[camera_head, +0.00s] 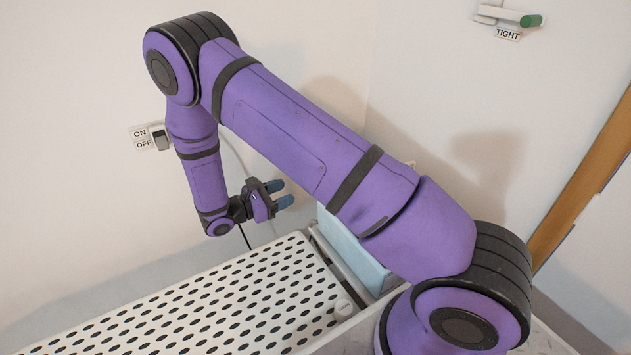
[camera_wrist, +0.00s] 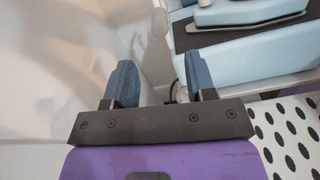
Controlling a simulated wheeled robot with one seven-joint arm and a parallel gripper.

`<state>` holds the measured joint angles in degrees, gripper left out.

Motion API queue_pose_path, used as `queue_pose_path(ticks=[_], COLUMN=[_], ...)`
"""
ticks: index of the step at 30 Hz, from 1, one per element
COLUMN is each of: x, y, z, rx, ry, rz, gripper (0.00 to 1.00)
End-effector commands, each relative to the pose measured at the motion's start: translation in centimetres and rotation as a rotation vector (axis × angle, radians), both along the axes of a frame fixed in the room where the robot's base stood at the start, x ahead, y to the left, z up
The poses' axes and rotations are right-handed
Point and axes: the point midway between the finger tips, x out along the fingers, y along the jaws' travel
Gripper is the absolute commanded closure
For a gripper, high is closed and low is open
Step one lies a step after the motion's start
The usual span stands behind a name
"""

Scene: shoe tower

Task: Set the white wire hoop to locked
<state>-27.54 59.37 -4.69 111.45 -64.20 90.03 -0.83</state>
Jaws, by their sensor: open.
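My gripper (camera_head: 282,194) is open and empty in the head view, above the far right end of the white perforated surface. In the wrist view its two blue fingers (camera_wrist: 159,62) stand apart with nothing between them. A light blue box-like body (camera_head: 360,255) stands just right of and below the gripper, partly hidden behind my arm. In the wrist view a light blue body (camera_wrist: 240,65) with a dark top lies right of the fingers, with a thin pale curved bar (camera_wrist: 250,23) across it. I cannot tell whether this bar is the white wire hoop, or its setting.
The white perforated surface (camera_head: 222,293) fills the lower left, with a round pale knob (camera_head: 344,308) at its right edge. An ON/OFF switch (camera_head: 159,137) is on the left wall. A green-tipped handle (camera_head: 530,20) labelled TIGHT is at the upper right.

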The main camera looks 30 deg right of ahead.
Motion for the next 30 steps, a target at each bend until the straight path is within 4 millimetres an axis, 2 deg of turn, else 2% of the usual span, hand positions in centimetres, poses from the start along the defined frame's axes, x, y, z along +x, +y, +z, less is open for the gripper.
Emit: queue_pose_path(ticks=[5, 15, 21, 30], x=[0.1, 0.0, 0.0, 0.0], y=[-1.1, -6.9, -9.5, -10.8], z=[-0.3, -0.2, -0.2, -0.2], rx=[-0.008, -0.008, -0.007, -0.006], ry=[0.005, 0.005, 0.004, 0.004], rz=[0.005, 0.003, 0.003, 0.005], gripper=[0.49, 0.49, 0.49, 0.49])
